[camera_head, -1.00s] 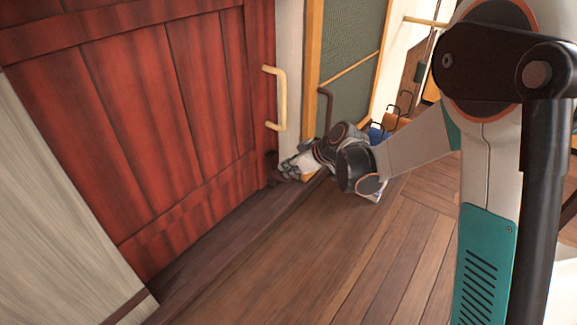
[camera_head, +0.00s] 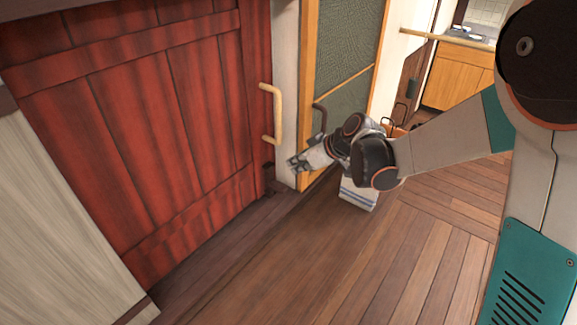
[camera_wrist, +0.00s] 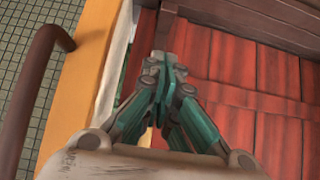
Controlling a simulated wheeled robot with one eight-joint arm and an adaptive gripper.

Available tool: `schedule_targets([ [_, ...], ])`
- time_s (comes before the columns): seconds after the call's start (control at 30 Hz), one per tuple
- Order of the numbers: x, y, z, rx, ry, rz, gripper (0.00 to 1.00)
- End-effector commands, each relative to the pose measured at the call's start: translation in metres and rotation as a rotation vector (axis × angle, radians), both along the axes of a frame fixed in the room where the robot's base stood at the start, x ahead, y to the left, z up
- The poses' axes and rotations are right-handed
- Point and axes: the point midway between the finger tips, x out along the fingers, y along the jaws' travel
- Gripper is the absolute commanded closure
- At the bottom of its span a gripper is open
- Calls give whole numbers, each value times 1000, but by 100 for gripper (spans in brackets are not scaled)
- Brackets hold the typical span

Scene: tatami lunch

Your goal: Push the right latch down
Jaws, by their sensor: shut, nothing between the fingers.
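A red plank door (camera_head: 160,120) fills the left of the head view and also shows in the wrist view (camera_wrist: 240,85). A small dark fitting (camera_head: 268,172), which looks like the right latch, sits low at the door's right edge. Whether it is up or down is too small to tell. My gripper (camera_head: 294,164) is a little to the right of it, by the pale door post (camera_head: 285,80), apparently apart from the latch. In the wrist view its teal fingers (camera_wrist: 160,65) are together and empty. I cannot make out the latch in that view.
A cream handle (camera_head: 277,112) stands out from the door above my gripper. An orange-framed panel (camera_head: 340,45) with a dark curved handle (camera_head: 320,118) is just right. A white box with blue stripes (camera_head: 358,194) is on the floor below my arm. The wooden floor (camera_head: 270,255) in front is clear.

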Motion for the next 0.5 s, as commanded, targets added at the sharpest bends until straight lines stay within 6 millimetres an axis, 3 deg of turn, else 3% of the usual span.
schedule_targets([
  [0.2, -12, -17, 22, 0, -1, -2, 100],
  [0.5, -15, -21, 25, 0, -1, -1, 100],
])
